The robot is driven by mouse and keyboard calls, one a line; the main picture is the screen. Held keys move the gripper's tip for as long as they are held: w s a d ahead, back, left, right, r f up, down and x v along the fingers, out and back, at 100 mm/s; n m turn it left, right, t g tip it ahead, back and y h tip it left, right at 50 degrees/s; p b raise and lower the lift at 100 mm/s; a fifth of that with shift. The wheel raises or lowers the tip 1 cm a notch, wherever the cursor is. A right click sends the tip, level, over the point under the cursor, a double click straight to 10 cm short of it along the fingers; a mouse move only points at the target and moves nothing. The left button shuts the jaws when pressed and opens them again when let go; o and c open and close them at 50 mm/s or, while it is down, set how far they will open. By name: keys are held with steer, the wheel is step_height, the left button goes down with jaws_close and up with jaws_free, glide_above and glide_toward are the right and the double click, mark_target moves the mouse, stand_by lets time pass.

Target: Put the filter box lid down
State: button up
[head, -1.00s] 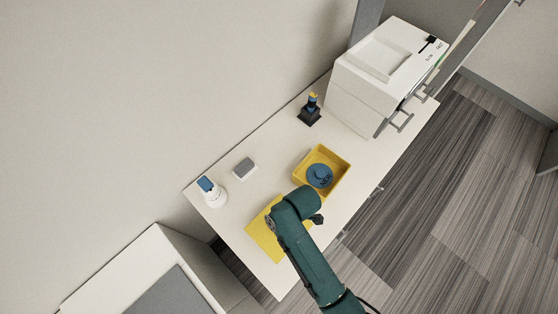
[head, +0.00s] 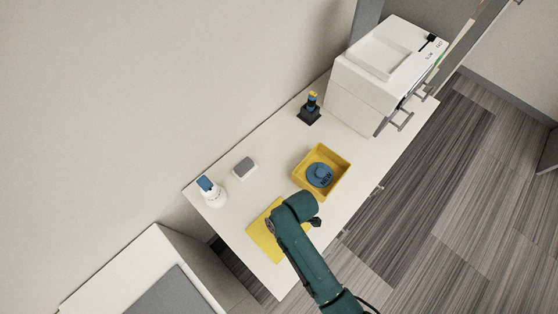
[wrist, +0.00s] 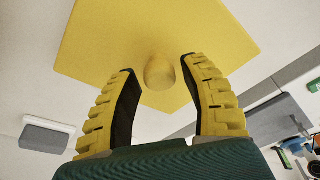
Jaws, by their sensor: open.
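The filter box lid is a flat yellow square (head: 262,241) lying on the white table, partly hidden by my arm in the head view. In the wrist view the lid (wrist: 200,35) shows its round yellow knob (wrist: 160,72) just beyond and between my fingertips. My gripper (wrist: 158,75) is open, its two yellow ridged fingers apart on either side of the knob. The open yellow filter box (head: 341,158) stands beside the lid on the table, with a round blue filter (head: 320,174) marked "NEW" inside.
A white bottle with a blue cap (head: 212,192), a grey-topped block (head: 244,168) and a black holder (head: 309,115) stand along the wall side. A large white machine (head: 378,75) is at the table's far end. The table is bare between them.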

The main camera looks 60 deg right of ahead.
steer(key=p+v, duration=0.1)
steer(key=v, duration=1.1)
